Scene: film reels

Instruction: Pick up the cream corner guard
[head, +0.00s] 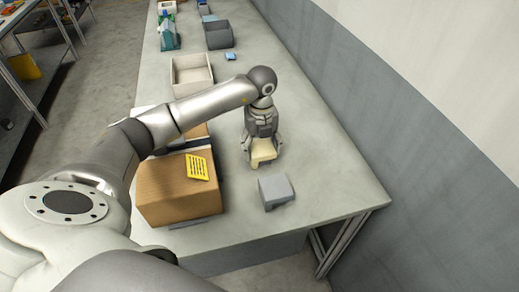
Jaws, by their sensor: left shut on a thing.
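The cream corner guard (263,152) is a small pale block-like piece near the right part of the workbench, in the head view. My left gripper (263,146) points down over it and is shut on it, with the fingers on either side. The fingers hide part of the guard. I cannot tell whether the guard touches the bench top or is just above it. My right gripper does not show.
A grey corner guard (276,191) lies just in front of the gripper. A cardboard box (165,191) with a yellow label stands to the left. A beige open bin (191,75) and a grey bin (219,35) stand farther back. A wall (400,100) borders the bench (325,190) on the right.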

